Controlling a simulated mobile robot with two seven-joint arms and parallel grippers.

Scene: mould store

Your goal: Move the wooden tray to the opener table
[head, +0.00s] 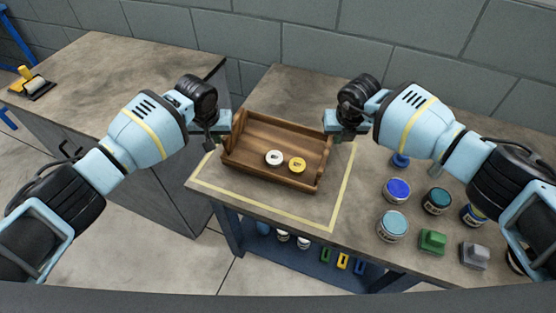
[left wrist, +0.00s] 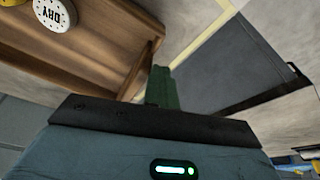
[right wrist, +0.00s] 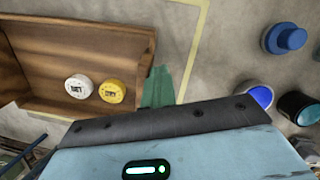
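The wooden tray (head: 262,133) lies on the right-hand table, inside a pale yellow taped outline. I cannot tell whether either grips. Which table is the opener table is not marked.
Several paint pots, among them a blue one (head: 396,190), a green block (head: 432,241) and a grey block (head: 474,255) stand right of the tray. The left-hand table (head: 120,75) is mostly clear, with a yellow-handled tool (head: 28,82) at its far left.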

